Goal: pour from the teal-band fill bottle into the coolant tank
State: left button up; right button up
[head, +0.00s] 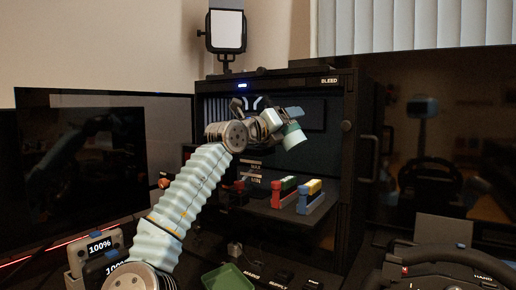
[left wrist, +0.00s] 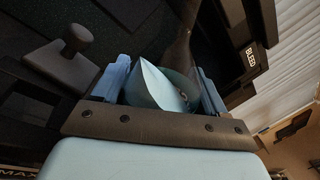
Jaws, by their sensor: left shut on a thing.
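My left gripper (head: 270,120) is inside the upper part of the open black PC case. It is shut on the teal-band fill bottle (head: 292,137), whose pale teal end points down and to the right. The left wrist view shows the bottle (left wrist: 160,88) between the two blue fingers of the left gripper (left wrist: 165,90). Below the gripper, a dark surface with MAX and MIN marks (head: 254,170) appears to be the coolant tank; its outline and opening are unclear behind my arm. No liquid stream is visible. My right gripper is not in view.
Red-green and blue-yellow blocks (head: 311,190) stand on the case shelf. A black knob (left wrist: 75,42) shows in the left wrist view. A green tray (head: 228,277) is below. A monitor (head: 80,165) is left, a racing wheel (head: 450,265) right.

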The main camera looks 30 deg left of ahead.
aim_at(292, 135)
pick_arm(q)
jog(key=shift+d+n, duration=0.2)
jog(key=shift+n, duration=0.7)
jog(key=shift+s+d+f+n+t+y, duration=0.1)
jog(key=shift+d+n+t+y, duration=0.1)
jog(key=shift+n, duration=0.45)
jog(key=shift+w+d+f+n+t+y, duration=0.1)
jog(key=shift+d+f+n+y, duration=0.1)
jog(key=shift+n, duration=0.5)
jog(key=shift+s+d+f+n+t+y, duration=0.1)
jog(key=shift+d+n+y, duration=0.1)
jog(key=shift+n, duration=0.45)
dwell(2.3)
jog(key=shift+d+f+n, duration=0.15)
jog(key=shift+f+n, duration=0.65)
jog(key=shift+f, duration=0.4)
dwell(0.8)
jog(key=shift+f+n+y, duration=0.3)
jog(key=shift+f, duration=0.1)
dwell(0.4)
